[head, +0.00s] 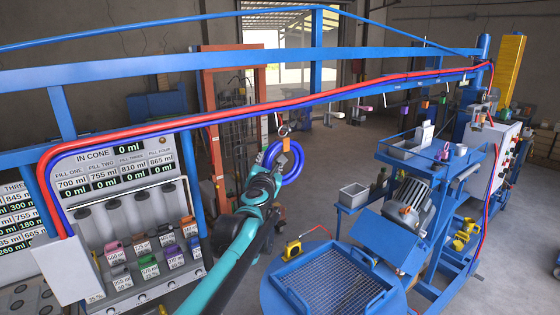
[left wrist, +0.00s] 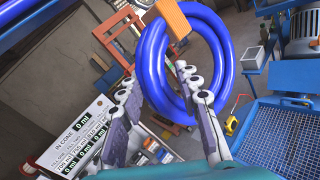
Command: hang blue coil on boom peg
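The blue coil (head: 292,175) hangs below the blue boom (head: 230,112) in the head view, with an orange tag (head: 286,144) at its top. A grey ring (head: 284,131) shows just above the tag; whether it rests on a peg is too small to tell. My left gripper (head: 264,182) is at the coil's lower left. In the left wrist view the fingers of my left gripper (left wrist: 155,82) stand apart, with the left side of the coil (left wrist: 222,50) showing between and beyond them. I cannot tell whether they touch it. My right gripper is not in view.
Red and blue hoses run along the boom. A filling panel (head: 122,165) with several coloured blocks stands at left. Several small pegs hang from the boom farther right.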

